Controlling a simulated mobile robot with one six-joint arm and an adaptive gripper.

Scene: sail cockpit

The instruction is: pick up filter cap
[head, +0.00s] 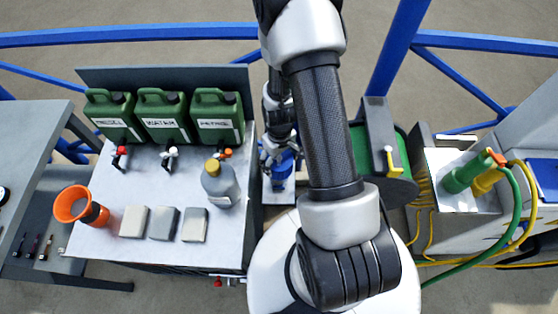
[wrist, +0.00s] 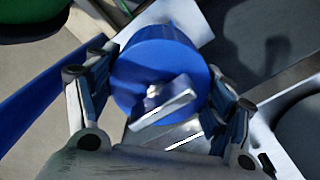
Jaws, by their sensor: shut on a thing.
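The filter cap (wrist: 150,62) is a blue, round piece with a pale raised bar across its face. In the wrist view it sits between the two fingers of my gripper (wrist: 163,85), which is shut on it from both sides. In the head view the blue cap (head: 283,167) shows small below my gripper (head: 279,150), partly hidden by my arm. A pale plate (head: 278,194) lies under it. I cannot tell whether the cap is seated or lifted.
A white bench on the left holds green jerrycans (head: 166,116), a grey bottle (head: 219,184), an orange funnel (head: 72,204) and small blocks (head: 164,223). A green reel (head: 367,150) stands close on the right, with hoses (head: 519,225) beyond. Blue rails (head: 130,34) run behind.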

